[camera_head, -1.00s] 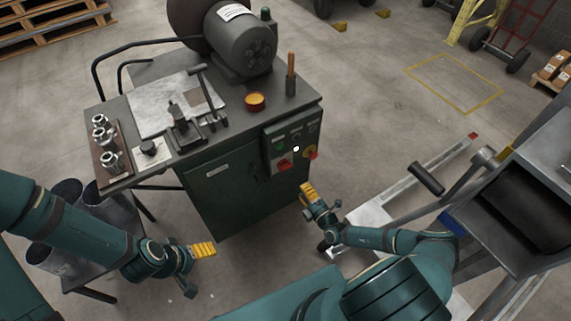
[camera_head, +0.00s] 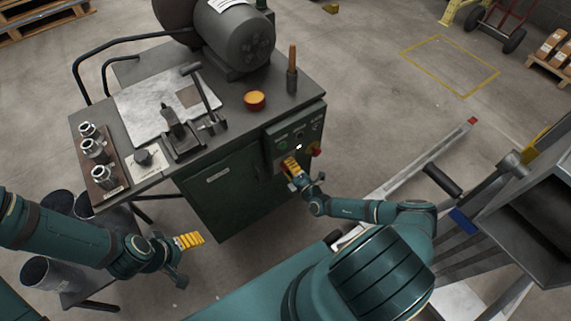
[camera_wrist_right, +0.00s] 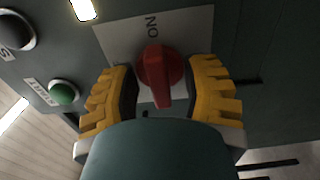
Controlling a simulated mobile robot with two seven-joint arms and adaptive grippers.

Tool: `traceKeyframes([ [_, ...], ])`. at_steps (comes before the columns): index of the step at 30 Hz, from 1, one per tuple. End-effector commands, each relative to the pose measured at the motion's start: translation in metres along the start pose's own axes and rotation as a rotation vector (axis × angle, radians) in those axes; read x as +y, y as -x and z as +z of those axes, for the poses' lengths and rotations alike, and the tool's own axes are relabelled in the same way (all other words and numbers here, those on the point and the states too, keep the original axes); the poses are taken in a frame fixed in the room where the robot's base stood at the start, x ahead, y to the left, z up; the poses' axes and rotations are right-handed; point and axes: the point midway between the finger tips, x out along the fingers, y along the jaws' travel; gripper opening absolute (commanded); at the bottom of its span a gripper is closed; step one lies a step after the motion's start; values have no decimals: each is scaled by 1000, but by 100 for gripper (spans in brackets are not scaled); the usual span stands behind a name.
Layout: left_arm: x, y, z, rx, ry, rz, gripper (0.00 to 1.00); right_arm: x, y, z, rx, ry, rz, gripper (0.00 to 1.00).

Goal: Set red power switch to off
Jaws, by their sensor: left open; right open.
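The red power switch (camera_wrist_right: 160,74) is a rotary knob on a light plate marked "ON", on the control panel of the green machine. In the right wrist view it sits between the two yellow fingers of my right gripper (camera_wrist_right: 163,95), with a gap on each side. In the head view my right gripper (camera_head: 292,167) is at the panel and hides the switch. It is open. My left gripper (camera_head: 190,240) is open and empty, low in front of the machine, away from the panel.
The green machine cabinet (camera_head: 225,195) carries the panel (camera_head: 297,143). A green button (camera_wrist_right: 63,93) and a dark button (camera_wrist_right: 14,30) lie left of the switch. A red and yellow emergency knob (camera_head: 314,150) is right of my right gripper. Metal equipment (camera_head: 520,220) stands at the right.

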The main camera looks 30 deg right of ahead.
Motion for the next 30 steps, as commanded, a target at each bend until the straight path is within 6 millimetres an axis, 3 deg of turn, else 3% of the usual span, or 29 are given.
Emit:
traceKeyframes([
  [3, 0, 0, 0, 0, 0, 0, 77, 0, 0, 0, 0, 0, 0, 46],
  [4, 0, 0, 0, 0, 0, 0, 77, 0, 0, 0, 0, 0, 0, 42],
  [7, 0, 0, 0, 0, 0, 0, 77, 0, 0, 0, 0, 0, 0, 7],
  [8, 0, 0, 0, 0, 0, 0, 77, 0, 0, 0, 0, 0, 0, 0],
  [20, 1, 4, 0, -1, 0, 0, 77, 1, 0, 0, 1, 36, 0, 0],
  [30, 8, 20, 2, -9, 2, 0, 77, 3, -1, -1, 1, 254, 1, 0],
])
